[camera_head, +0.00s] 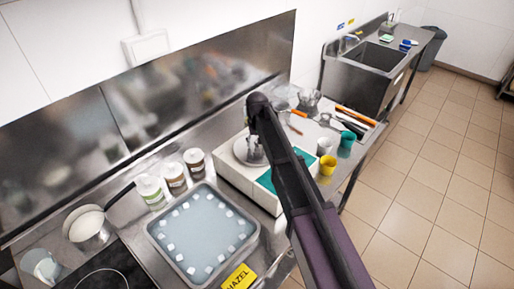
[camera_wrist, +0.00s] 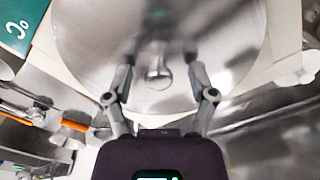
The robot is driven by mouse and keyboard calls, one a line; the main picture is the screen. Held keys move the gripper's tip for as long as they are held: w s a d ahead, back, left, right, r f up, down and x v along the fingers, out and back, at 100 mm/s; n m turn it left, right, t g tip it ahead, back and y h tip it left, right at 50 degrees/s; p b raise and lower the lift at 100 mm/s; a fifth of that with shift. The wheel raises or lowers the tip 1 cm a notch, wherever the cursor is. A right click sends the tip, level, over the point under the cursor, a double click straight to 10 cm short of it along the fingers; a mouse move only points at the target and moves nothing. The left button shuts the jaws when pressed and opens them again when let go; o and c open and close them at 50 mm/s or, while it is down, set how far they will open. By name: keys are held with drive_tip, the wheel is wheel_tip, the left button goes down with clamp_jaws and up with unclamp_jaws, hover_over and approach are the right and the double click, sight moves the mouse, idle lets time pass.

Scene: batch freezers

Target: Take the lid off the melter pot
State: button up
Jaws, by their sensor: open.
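The melter is a white box-shaped unit (camera_head: 228,171) on the counter, with a teal panel on its front. Its round metal lid (camera_wrist: 235,45) fills the upper middle of the wrist view, with a small rounded knob (camera_wrist: 158,77) at its centre. In the head view the lid (camera_head: 241,152) is partly hidden by my gripper (camera_head: 257,150). My gripper points down over the lid. In the wrist view the fingers of my gripper (camera_wrist: 159,68) are spread on either side of the knob, apart from it. The pot under the lid is hidden.
A tray of pale blue liquid with white cubes (camera_head: 153,229) and several lidded tubs (camera_head: 174,178) stand left of the melter. A saucepan (camera_head: 90,232) is at far left. Yellow (camera_head: 327,168) and teal (camera_head: 346,139) cups stand right. A steel splashback (camera_head: 160,90) rises behind.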

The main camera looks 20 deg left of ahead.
clamp_jaws()
drive_tip(key=shift+r, duration=0.2)
idle(0.4)
wheel_tip(320, 180, up, 3)
drive_tip(key=p, duration=0.3)
drive_tip(key=s+d, duration=0.2)
drive_tip(key=s, duration=0.3)
drive_tip(key=s+d+r+p, duration=0.1)
drive_tip(key=s+d, duration=0.1)
drive_tip(key=s, duration=0.3)
drive_tip(key=s+d+p, duration=0.1)
drive_tip(key=s+d, duration=0.1)
drive_tip(key=s, duration=0.2)
drive_tip(key=shift+s+r, duration=0.35)
drive_tip(key=shift+s, duration=0.05)
